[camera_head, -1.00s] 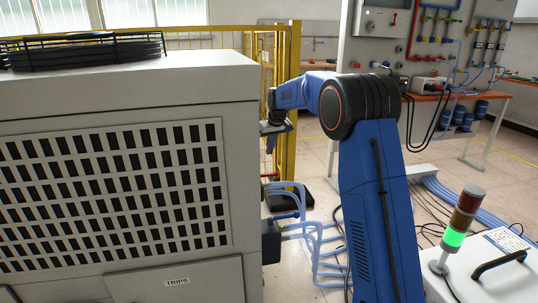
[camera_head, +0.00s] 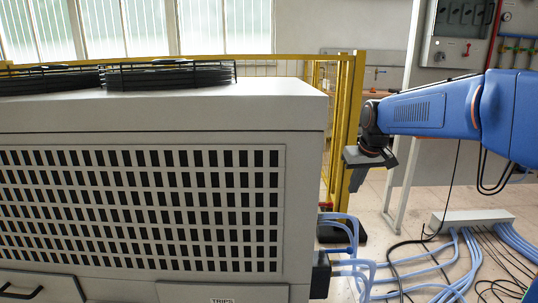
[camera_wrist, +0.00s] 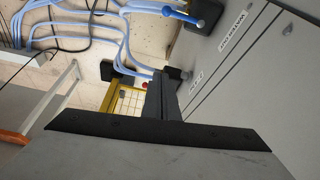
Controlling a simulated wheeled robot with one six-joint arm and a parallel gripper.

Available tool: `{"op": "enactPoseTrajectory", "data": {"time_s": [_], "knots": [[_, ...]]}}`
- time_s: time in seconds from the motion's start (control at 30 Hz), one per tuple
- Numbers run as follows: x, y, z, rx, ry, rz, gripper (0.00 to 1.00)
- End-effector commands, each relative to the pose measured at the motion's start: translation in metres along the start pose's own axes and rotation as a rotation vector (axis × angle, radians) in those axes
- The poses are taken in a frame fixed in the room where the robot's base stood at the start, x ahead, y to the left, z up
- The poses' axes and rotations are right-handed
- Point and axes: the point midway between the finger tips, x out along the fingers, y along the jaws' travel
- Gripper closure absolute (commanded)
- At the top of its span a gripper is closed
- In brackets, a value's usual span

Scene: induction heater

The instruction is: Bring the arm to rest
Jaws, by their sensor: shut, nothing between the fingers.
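My blue arm reaches in from the right in the head view. Its dark grey gripper (camera_head: 358,180) hangs just right of the grey cabinet (camera_head: 306,150), apart from it, in front of the yellow fence post. In the wrist view the fingers (camera_wrist: 162,92) show as one narrow dark shape with no gap and nothing between them. The cabinet also shows in the wrist view (camera_wrist: 250,95), tilted along the right side.
Light blue hoses (camera_head: 368,268) leave the cabinet's right side near the floor. A yellow fence (camera_head: 345,110) stands behind. Black fan grilles (camera_head: 165,74) sit on the cabinet top. A white cable box (camera_head: 470,220) lies on the floor, with tiled floor around it.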

Motion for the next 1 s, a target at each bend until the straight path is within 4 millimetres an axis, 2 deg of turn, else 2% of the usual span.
{"op": "enactPoseTrajectory", "data": {"time_s": [0.03,0.23,0.5,0.77,0.9,1.0], "knots": [[-0.01,-0.002,0.018,0.005,0.004,0.003,1.0],[-0.035,-0.007,0.083,0.027,0.011,0.012,1.0],[-0.055,-0.015,0.174,0.057,0.019,0.025,1.0],[-0.058,-0.022,0.263,0.087,0.029,0.036,1.0],[-0.053,-0.026,0.31,0.103,0.033,0.042,1.0],[-0.048,-0.028,0.337,0.112,0.035,0.046,1.0]]}}
